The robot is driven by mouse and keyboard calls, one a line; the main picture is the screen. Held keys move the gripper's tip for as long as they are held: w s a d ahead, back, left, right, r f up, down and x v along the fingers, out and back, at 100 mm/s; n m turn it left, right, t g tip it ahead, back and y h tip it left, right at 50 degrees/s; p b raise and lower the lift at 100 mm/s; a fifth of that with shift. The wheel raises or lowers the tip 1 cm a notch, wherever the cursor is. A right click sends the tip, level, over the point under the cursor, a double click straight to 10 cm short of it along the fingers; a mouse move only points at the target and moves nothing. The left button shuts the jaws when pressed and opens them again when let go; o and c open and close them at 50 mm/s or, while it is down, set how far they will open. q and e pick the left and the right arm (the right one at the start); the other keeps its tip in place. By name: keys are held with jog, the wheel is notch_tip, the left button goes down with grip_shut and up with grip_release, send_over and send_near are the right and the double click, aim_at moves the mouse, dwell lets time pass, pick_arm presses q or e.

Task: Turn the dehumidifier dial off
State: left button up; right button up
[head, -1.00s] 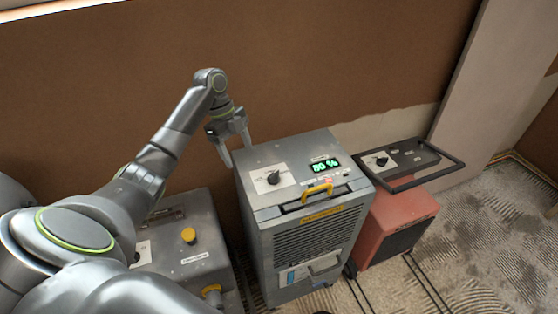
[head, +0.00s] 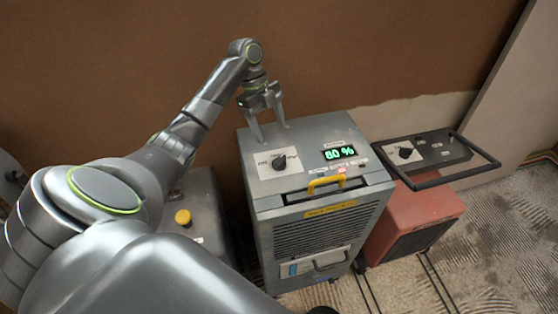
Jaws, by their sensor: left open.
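The dehumidifier (head: 315,240) is a grey box on the floor in the middle of the head view. Its black dial (head: 279,162) sits on a white plate at the left of its top. A green display (head: 339,152) to the right of the dial reads 80 %. My left gripper (head: 272,132) is open, with its two fingers pointing down over the back left of the top, behind the dial. It holds nothing, and the fingers look apart from the dial. My right gripper is not in view.
A red machine (head: 415,215) with a black tube frame and its own dial (head: 404,151) stands to the right. A grey unit with a yellow button (head: 183,217) stands to the left, partly hidden by my arm. A brown wall (head: 380,50) rises close behind.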

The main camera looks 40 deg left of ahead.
pick_arm(q)
jog(key=b, duration=0.2)
send_over(279, 158)
jog(key=a, duration=0.2)
jog(key=f, duration=0.4)
jog(key=shift+w+a, duration=0.15)
jog(key=shift+w, duration=0.1)
jog(key=p+x, duration=0.1)
jog(key=x, duration=0.2)
jog(key=shift+f, duration=0.3)
jog(key=shift+s+d+f, duration=0.1)
jog(key=shift+d+f, duration=0.25)
jog(key=shift+f, duration=0.25)
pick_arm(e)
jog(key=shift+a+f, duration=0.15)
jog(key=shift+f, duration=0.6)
